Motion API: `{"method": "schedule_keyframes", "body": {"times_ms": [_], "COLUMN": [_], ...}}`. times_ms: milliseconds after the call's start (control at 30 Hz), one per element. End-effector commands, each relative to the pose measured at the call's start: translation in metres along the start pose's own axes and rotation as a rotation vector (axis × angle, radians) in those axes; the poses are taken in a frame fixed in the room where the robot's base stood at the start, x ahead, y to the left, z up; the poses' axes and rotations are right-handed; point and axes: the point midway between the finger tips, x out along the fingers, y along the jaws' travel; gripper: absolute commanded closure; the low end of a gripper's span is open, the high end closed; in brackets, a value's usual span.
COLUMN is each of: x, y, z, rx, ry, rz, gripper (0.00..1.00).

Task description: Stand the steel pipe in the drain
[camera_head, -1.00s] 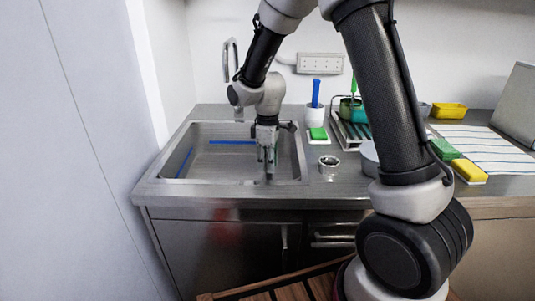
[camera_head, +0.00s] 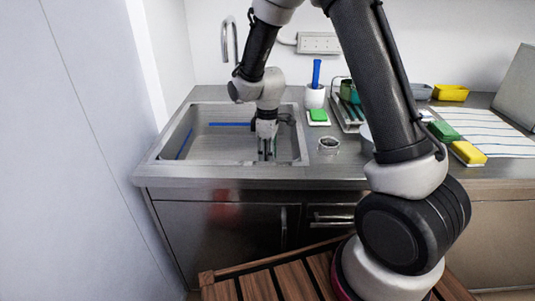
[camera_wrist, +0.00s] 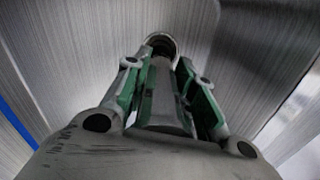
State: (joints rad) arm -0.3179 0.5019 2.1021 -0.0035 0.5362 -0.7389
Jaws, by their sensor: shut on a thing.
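My gripper (camera_head: 266,150) points down into the right front part of the steel sink (camera_head: 165,157). In the wrist view its green-padded fingers (camera_wrist: 160,98) are closed on the grey steel pipe (camera_wrist: 162,88), which runs away from me between them. The pipe's far end meets a round, dark-centred ring (camera_wrist: 161,42), which looks like the drain, on the brushed metal sink floor. I cannot tell whether the end is inside the opening or just above it. In the head view, the drain and most of the pipe are hidden.
The sink walls surround my gripper, with the right wall close by. A blue strip (camera_head: 230,124) lies along the back. A tap (camera_head: 229,40) is behind.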

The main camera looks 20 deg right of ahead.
Motion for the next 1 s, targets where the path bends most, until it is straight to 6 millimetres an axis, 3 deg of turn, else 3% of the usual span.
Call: {"method": "schedule_keyframes", "body": {"times_ms": [1000], "x": [0.0057], "y": [0.0000], "z": [-0.0001], "rx": [0.000], "ry": [0.000], "rz": [0.000], "gripper": [0.93]}}
